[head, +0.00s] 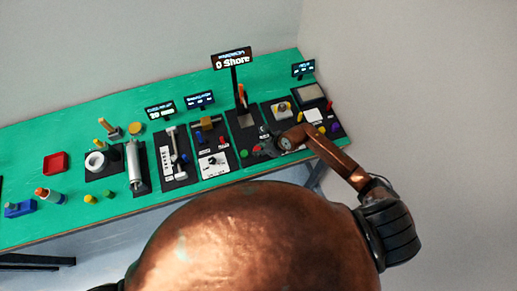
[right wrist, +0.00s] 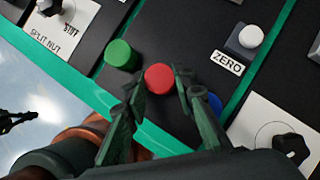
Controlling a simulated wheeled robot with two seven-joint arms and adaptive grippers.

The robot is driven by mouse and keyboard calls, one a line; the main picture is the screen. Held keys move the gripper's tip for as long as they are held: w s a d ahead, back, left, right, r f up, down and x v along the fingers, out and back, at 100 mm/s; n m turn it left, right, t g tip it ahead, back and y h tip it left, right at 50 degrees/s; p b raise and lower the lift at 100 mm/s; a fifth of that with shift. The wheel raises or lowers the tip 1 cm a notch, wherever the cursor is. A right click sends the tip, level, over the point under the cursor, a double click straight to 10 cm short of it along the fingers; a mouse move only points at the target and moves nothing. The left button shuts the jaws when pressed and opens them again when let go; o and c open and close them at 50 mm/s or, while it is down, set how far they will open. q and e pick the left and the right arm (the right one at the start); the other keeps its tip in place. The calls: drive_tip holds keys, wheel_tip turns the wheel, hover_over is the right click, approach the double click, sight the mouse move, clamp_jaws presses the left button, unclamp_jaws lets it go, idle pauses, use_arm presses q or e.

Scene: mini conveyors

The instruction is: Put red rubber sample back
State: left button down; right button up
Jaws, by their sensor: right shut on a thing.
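The red rubber sample (right wrist: 159,78) is a short red disc between the fingertips of my right gripper (right wrist: 160,82), which is shut on it. It is over a black panel, beside a green round sample (right wrist: 122,54). I cannot tell whether the red sample touches the panel or is slightly above it. A blue round piece (right wrist: 215,102) shows partly behind the right finger. In the head view my right arm reaches in from the right to this panel, and the green sample (head: 244,154) shows at its front. My left gripper is not in view.
A white knob marked ZERO (right wrist: 250,36) stands right of the samples. A black knob on a white plate (right wrist: 291,146) is at lower right. A sign post reading "0 Shore" (head: 232,60) rises behind. A red tray (head: 56,162) lies far left on the green table.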

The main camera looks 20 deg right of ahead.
drive_tip(key=o, duration=1.1)
drive_tip(key=shift+o, duration=0.2)
drive_tip(key=b+v, duration=0.1)
drive_tip(key=v, duration=1.1)
drive_tip(key=shift+w, duration=0.1)
